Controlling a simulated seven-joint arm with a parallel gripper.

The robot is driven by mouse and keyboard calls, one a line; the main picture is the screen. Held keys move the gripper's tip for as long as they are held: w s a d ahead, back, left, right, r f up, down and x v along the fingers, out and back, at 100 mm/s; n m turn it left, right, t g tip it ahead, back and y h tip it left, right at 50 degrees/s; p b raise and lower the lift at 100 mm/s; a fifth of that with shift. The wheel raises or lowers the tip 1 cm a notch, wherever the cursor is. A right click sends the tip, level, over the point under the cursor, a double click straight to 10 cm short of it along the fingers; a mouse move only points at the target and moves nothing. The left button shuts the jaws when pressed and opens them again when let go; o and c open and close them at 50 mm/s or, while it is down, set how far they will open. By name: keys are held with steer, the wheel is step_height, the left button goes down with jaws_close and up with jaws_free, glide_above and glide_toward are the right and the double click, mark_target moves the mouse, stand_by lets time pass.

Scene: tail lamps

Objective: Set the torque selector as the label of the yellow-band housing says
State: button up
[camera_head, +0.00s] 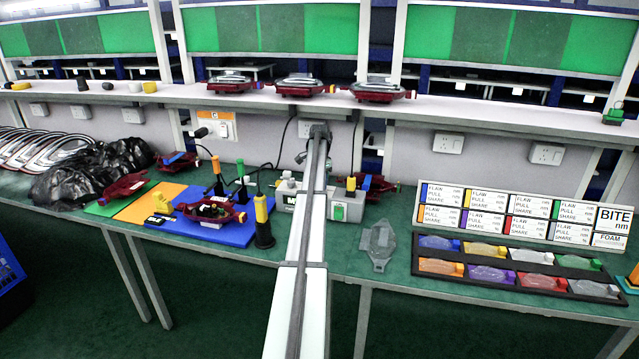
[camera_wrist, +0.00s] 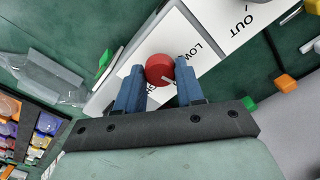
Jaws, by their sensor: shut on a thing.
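A round red knob (camera_wrist: 157,67) with a pale pointer stands on a white plate (camera_wrist: 196,52) in the wrist view. "LOW" is readable beside it; other lettering is partly covered by my fingers. My gripper (camera_wrist: 160,78) has its blue fingers on either side of the knob and is shut on it. In the head view my arm hides the knob and much of the grey station (camera_head: 348,207). A dark red housing (camera_head: 208,212) lies on the blue mat, with yellow pieces near it. I cannot tell which housing has the yellow band, and no housing label is readable.
A clear lens (camera_head: 380,244) lies right of my arm; it also shows in the wrist view (camera_wrist: 48,80). A black tray (camera_head: 470,252) of coloured parts and label boards (camera_head: 505,214) stand further right. A yellow-and-black driver (camera_head: 262,222) stands upright left of my arm.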

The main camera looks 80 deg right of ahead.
steer(key=n, duration=0.4)
steer(key=shift+n, duration=0.3)
steer(key=n, duration=0.4)
steer(key=shift+n, duration=0.4)
steer(key=o, duration=1)
steer(key=shift+o, duration=0.2)
steer(key=shift+r, duration=0.15)
step_height(320, 180, up, 14)
steer(key=shift+f, duration=0.2)
steer(key=shift+w, duration=0.1)
